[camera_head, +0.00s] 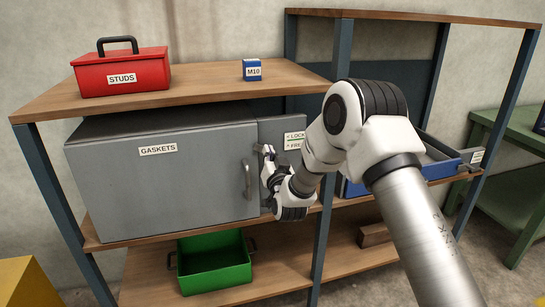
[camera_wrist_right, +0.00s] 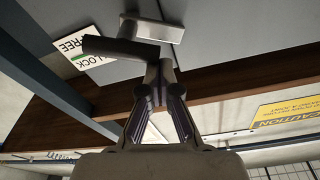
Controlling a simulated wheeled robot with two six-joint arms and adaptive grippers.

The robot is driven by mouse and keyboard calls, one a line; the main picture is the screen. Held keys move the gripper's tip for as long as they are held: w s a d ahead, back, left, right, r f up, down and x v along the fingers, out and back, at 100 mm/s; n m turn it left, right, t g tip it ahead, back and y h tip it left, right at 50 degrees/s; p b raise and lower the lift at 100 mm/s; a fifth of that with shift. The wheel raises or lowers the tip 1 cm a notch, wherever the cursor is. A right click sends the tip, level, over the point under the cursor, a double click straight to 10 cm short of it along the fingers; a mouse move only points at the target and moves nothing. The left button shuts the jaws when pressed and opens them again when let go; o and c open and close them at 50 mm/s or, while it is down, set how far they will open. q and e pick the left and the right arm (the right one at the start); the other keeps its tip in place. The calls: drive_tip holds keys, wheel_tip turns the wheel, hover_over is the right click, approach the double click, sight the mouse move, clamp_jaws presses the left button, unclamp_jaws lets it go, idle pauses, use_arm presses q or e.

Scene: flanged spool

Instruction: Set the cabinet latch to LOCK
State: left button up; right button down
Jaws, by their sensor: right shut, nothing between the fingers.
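The grey GASKETS cabinet (camera_head: 165,190) stands shut on the middle shelf, with a bar handle (camera_head: 247,180) on its door. A LOCK/FREE label (camera_head: 294,140) is on the panel right of the door, LOCK above FREE. My right gripper (camera_head: 268,156) is at this panel and hides most of the latch in the head view. In the right wrist view the dark latch lever (camera_wrist_right: 112,47) reaches across the label's edge; I cannot tell which word it marks. The right gripper (camera_wrist_right: 160,70) is shut and empty, its tips close against the lever; contact is unclear. My left gripper is out of view.
A red STUDS box (camera_head: 122,78) and a blue M10 box (camera_head: 252,69) stand on the top board. A green bin (camera_head: 214,265) is below the cabinet. A blue tray (camera_head: 440,170) sits right, behind my arm. A shelf post (camera_head: 323,235) stands close right of the gripper.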

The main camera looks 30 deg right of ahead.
drive_tip(key=n, duration=0.1)
drive_tip(key=n+b, duration=0.1)
drive_tip(key=n, duration=0.1)
drive_tip(key=a+f+n+y, duration=0.1)
drive_tip(key=shift+w+f+n, duration=0.1)
drive_tip(key=shift+w+n, duration=0.05)
drive_tip(key=shift+n, duration=0.25)
drive_tip(key=shift+a+f+b, duration=0.15)
drive_tip(key=shift+f+b, duration=0.05)
drive_tip(key=shift+b, duration=0.35)
wheel_tip(320, 180, up, 4)
drive_tip(key=p, duration=0.2)
drive_tip(key=b+v, duration=0.2)
drive_tip(key=v, duration=0.7)
drive_tip(key=shift+a+f, duration=0.3)
drive_tip(key=shift+a, duration=0.05)
